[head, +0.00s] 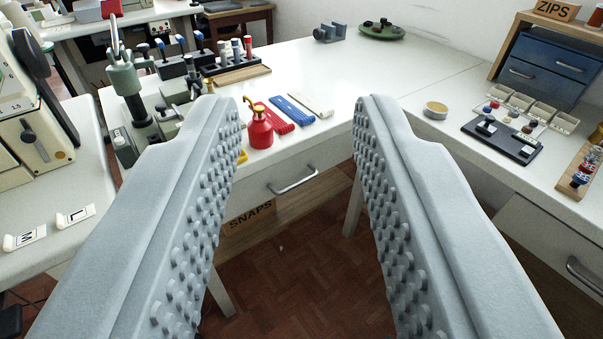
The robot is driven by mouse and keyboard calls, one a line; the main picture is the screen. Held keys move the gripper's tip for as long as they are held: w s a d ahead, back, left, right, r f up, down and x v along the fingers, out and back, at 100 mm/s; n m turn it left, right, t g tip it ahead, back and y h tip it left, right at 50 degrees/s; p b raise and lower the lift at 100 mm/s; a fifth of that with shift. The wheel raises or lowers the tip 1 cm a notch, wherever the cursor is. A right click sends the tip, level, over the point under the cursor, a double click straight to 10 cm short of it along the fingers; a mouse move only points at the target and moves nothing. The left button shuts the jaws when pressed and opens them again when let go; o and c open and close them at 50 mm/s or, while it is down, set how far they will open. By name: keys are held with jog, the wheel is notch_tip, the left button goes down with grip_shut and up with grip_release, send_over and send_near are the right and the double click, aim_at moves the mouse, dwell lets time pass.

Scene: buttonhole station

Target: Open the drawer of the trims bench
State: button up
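My gripper (298,108) is open and empty, its two grey studded fingers wide apart. Between the fingers, beyond their tips, a white bench shows a drawer (318,166) with a metal bar handle (292,181). This drawer looks shut, and the left finger hides its left part. A second white bench at right has a drawer (540,235) with a bar handle (583,275); it also looks shut, and the right finger covers part of it. No label tells which one is the trims bench. My gripper touches neither handle.
A SNAPS box (250,215) sits below. Open tiled floor (290,280) lies between the fingers.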

jog(key=w+d+f+n+y, duration=0.1)
jog(key=w+d+f+n, duration=0.3)
jog(key=w+f+n, duration=0.5)
jog(key=w+d+f+n, duration=0.4)
jog(key=w, duration=0.8)
jog(key=w+d+f+n+g+y, duration=0.2)
jog(key=f+n+y, duration=0.3)
jog(key=f, duration=0.8)
jog(key=w+d+f+n+g+y, duration=0.1)
jog(key=d+f+n+g+y, duration=0.15)
jog(key=f+n, duration=0.7)
jog(key=w+a+f+m, duration=0.1)
jog(key=w+a+f, duration=0.2)
jog(key=w+a, duration=0.2)
jog(key=w+a+f+m, duration=0.1)
jog(key=w+a+f, duration=0.2)
jog(key=w+a, duration=0.2)
jog(key=w, duration=0.3)
jog(key=shift+w+a+m, duration=0.2)
jog(key=shift+w+m, duration=0.1)
jog(key=shift+m, duration=0.05)
jog(key=shift+y, duration=0.25)
grip_shut()
